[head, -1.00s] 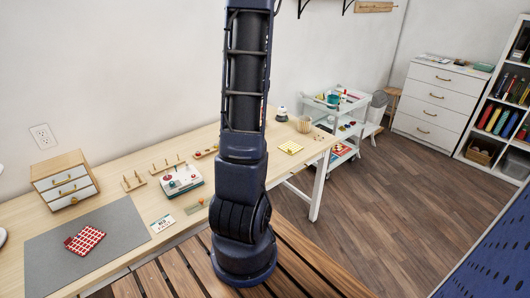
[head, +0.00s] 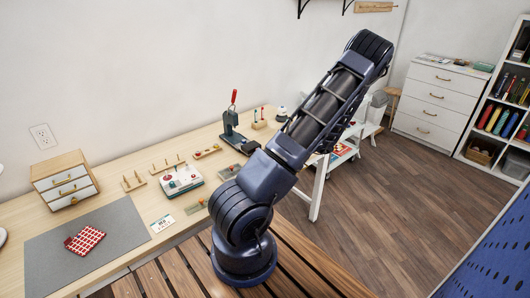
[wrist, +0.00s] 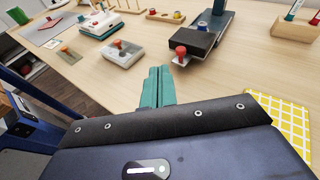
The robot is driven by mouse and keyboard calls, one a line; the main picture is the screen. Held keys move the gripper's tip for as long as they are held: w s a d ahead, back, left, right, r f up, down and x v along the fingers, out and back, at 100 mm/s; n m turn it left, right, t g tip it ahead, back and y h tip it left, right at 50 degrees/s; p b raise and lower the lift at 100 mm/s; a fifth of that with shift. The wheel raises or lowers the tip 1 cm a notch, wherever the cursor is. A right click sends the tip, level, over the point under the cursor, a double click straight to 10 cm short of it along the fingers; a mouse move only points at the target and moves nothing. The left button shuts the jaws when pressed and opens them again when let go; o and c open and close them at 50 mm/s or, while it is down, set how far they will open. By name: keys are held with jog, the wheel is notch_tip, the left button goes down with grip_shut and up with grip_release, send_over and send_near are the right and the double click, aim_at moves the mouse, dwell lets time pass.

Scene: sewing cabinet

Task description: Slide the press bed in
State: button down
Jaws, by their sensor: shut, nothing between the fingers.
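A dark green press (head: 231,122) with an upright red-handled lever stands toward the back of the table in the head view. Its dark, flat bed (head: 246,146) reaches toward the front. In the wrist view the black bed (wrist: 203,43) sticks out from the green press post (wrist: 218,6), with a red knob (wrist: 180,50) at its near end. My gripper (wrist: 157,68) shows there as two teal fingers held together, empty, in front of the knob and a little left of it. A gap to the knob seems to remain; contact is not visible. My gripper cannot be made out in the head view.
A yellow checked pad (wrist: 277,118) lies right of my gripper. A small grey box with a red knob (wrist: 121,53) and a white-and-teal machine (head: 181,180) stand left of the press. A wooden holder (wrist: 292,28) stands right of it. Bare tabletop lies around my fingers.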

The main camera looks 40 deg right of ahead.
jog(key=s+d+f+m+t, duration=0.1)
jog(key=d, duration=0.1)
jog(key=s+d+f+m+t+h, duration=0.1)
jog(key=s+f, duration=0.1)
jog(key=shift+d+m, duration=0.3)
jog(key=shift+d, duration=0.05)
send_near(254, 144)
jog(key=a, duration=0.2)
jog(key=a+f, duration=0.1)
jog(key=a, duration=0.1)
jog(key=shift+s+a+f, duration=0.1)
jog(key=shift+s+a, duration=0.1)
jog(key=shift+a, duration=0.15)
jog(key=w, duration=0.9)
jog(key=shift+w, duration=0.2)
jog(key=shift+s, duration=0.1)
jog(key=v, duration=1.4)
